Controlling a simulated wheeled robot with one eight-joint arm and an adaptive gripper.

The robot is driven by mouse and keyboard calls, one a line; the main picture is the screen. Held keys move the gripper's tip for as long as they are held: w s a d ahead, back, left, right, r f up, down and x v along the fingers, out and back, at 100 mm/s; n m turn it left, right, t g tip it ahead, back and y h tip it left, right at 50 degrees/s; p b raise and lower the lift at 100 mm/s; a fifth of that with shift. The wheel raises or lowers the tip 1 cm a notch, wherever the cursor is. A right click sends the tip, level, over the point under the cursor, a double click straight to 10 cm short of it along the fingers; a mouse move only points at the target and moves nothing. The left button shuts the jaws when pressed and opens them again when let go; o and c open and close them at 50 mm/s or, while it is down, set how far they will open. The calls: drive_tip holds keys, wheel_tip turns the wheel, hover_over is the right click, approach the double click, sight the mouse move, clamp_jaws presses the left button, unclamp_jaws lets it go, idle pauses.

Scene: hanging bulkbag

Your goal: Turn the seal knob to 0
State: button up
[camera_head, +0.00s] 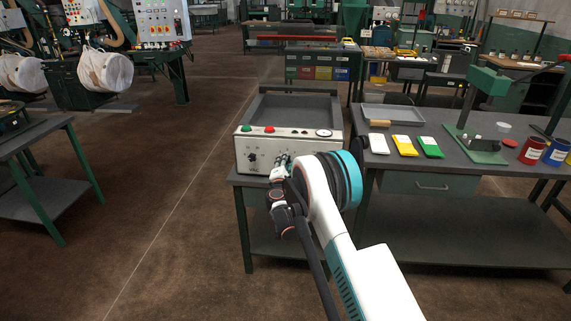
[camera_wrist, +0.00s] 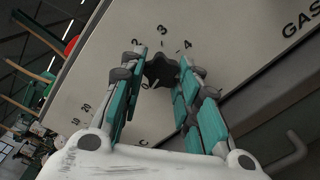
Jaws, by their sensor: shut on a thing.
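The sealing machine's pale control panel (camera_head: 240,153) faces me in the head view. In the wrist view a dark lobed knob (camera_wrist: 162,70) is between the fingers of my gripper (camera_wrist: 164,72), with 2, 3 and 4 printed around its upper side. My gripper (camera_head: 280,165) is at the middle of the panel in the head view, shut on this knob. The knob's name label is hidden, and I cannot tell which number it points to. Another dark knob (camera_head: 252,157) with a printed scale is further left on the panel.
GAS is printed right of the gripped knob. A workbench (camera_head: 460,180) with coloured packets stands right. Open floor (camera_head: 150,210) lies left.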

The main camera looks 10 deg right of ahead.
drive_tip(key=o, duration=1.1)
drive_tip(key=shift+c, duration=0.2)
drive_tip(key=shift+s+a, duration=0.1)
drive_tip(key=v, duration=1.2)
